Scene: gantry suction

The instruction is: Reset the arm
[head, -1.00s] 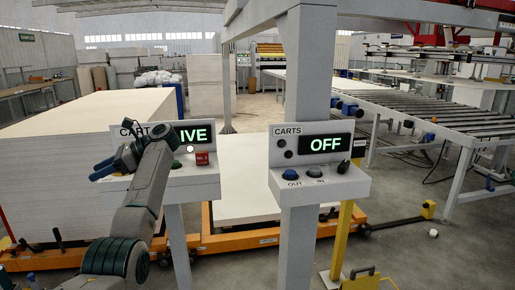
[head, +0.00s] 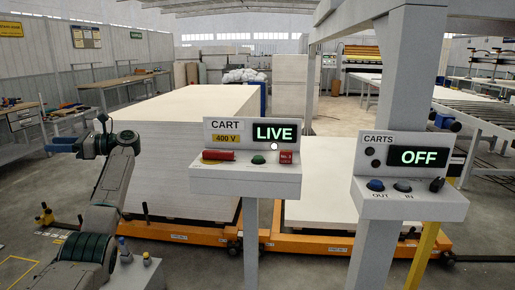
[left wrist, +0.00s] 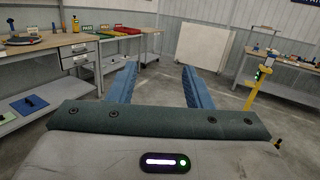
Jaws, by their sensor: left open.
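My left arm rises at the left of the head view, its forearm bent over to the left. My left gripper (head: 62,145) has blue fingers and points left, away from the panels. In the left wrist view the fingers (left wrist: 158,80) are spread apart with nothing between them. The CART panel (head: 249,185) is to the right of the gripper, clear of it. It shows a lit LIVE display (head: 275,133), a 400 V label, a red bar (head: 218,155), a green button (head: 258,160) and a red tag (head: 286,157). My right gripper is not in view.
The CARTS panel (head: 408,200) at right reads OFF and has a blue knob (head: 376,185). Large board stacks (head: 180,170) stand on orange carts (head: 185,232) behind. In the left wrist view, a workbench (left wrist: 50,55) stands left; floor lies between the fingers.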

